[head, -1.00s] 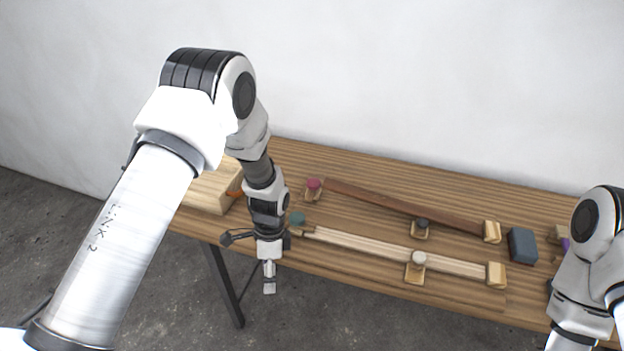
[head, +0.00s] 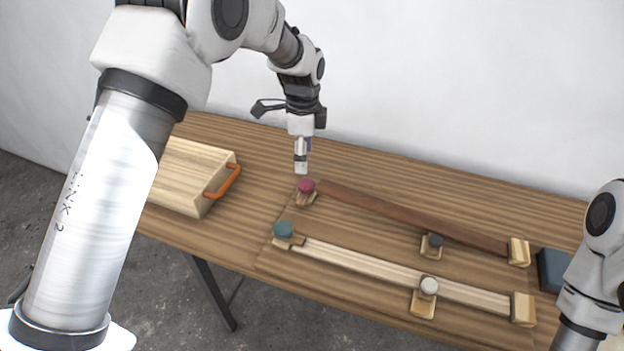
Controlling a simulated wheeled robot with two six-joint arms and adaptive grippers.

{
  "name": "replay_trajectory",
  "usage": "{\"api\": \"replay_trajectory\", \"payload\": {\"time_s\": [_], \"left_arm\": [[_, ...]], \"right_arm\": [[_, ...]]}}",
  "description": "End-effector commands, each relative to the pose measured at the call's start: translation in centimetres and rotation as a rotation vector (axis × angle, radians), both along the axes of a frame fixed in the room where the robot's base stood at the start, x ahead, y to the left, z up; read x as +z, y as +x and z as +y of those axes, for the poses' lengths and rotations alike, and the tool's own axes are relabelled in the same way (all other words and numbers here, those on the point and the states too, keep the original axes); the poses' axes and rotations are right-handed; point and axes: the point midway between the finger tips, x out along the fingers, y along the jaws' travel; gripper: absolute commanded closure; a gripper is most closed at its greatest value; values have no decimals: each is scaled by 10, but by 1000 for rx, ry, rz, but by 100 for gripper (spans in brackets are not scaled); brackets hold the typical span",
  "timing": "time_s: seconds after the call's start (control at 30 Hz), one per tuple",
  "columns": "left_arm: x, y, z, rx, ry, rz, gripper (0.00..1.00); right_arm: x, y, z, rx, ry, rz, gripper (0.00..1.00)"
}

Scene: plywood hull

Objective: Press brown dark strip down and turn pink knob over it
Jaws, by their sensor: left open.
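The dark brown strip (head: 410,216) runs slantwise across the wooden table, its right end at a pale block (head: 518,252). Its left end lies just right of the pink knob (head: 306,186), which sits on a small wooden base. I cannot tell how high that end is raised. My left gripper (head: 301,168) points down just above and behind the pink knob in the picture, apart from the strip. It is open and empty; its fingers show nearly edge-on. My right arm shows at the right edge, its gripper out of view.
A pale strip (head: 390,272) lies in front, with a teal knob (head: 283,230) at its left end and a white knob (head: 429,286) midway. A dark knob (head: 435,241) stands by the brown strip. A wooden box (head: 180,178) with an orange handle is left; a blue-grey block (head: 553,270) is right.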

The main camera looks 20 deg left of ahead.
Motion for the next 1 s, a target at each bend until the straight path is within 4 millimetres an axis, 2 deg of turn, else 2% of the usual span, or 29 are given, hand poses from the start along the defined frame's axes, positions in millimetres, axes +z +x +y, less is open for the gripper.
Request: {"api": "replay_trajectory", "payload": {"time_s": [0.03, 0.17, 0.53, 0.63, 0.83, 0.87, 1.0], "left_arm": [[-9, 0, 0, 0, 0, -1, 32], [-14, 0, 0, 0, 0, 0, 32], [-77, -1, 0, 0, 1, 2, 32], [-84, -1, 0, 0, 0, 0, 32], [-85, -1, 0, 0, 0, -1, 32], [-85, -1, 0, 0, 0, -1, 39], [-85, -1, 0, 0, 0, 0, 89]], "right_arm": [[-9, 0, 0, 0, 0, 1, 100], [-5, 0, 0, 0, 0, 1, 100], [7, 0, 0, 0, 0, 0, 100], [7, 0, 0, 0, 0, 0, 100], [7, 0, 0, 0, 0, 0, 100], [7, 0, 0, 0, 0, 0, 100], [7, 0, 0, 0, 0, 0, 100]]}}
